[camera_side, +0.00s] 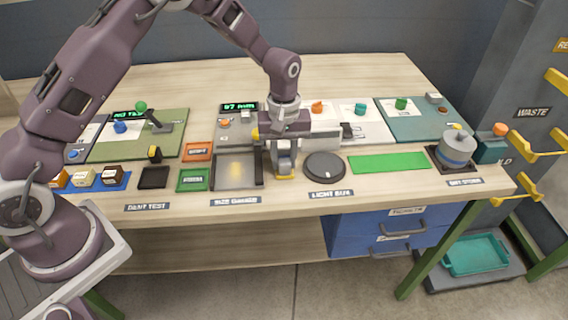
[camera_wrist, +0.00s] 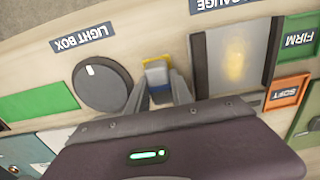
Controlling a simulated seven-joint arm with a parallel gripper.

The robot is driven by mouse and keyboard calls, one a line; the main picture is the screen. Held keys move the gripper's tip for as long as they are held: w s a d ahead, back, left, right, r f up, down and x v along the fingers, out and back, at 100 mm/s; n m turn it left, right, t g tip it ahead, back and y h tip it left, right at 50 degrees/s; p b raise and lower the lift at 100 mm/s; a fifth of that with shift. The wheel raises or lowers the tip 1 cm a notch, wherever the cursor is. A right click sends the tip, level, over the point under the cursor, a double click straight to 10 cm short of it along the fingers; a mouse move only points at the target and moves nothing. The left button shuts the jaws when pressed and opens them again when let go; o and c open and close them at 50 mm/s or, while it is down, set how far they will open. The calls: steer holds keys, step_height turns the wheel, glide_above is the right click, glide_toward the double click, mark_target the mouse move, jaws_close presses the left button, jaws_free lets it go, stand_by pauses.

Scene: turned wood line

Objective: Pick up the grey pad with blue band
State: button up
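A small pad (camera_wrist: 157,75), grey with blue and a yellow edge, stands upright on the bench between the light box's dark disc and the size gauge. In the side view the pad (camera_side: 285,166) is low under my gripper, partly hidden by it. My gripper (camera_wrist: 160,82) points down, with one finger on each side of the pad and its tips close to the pad. The fingers look parted and not pressed on it. A larger grey round piece with a blue band (camera_side: 457,148) sits in a dark square holder at the far right of the bench.
The dark light box disc (camera_side: 325,166) lies just right of my gripper in the side view, the framed size gauge plate (camera_side: 237,170) just left. A green strip (camera_side: 388,162) lies further right. Displays and small coloured parts stand behind.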

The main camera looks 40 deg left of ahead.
mark_target(284, 156)
jaws_close()
step_height(284, 156, up, 10)
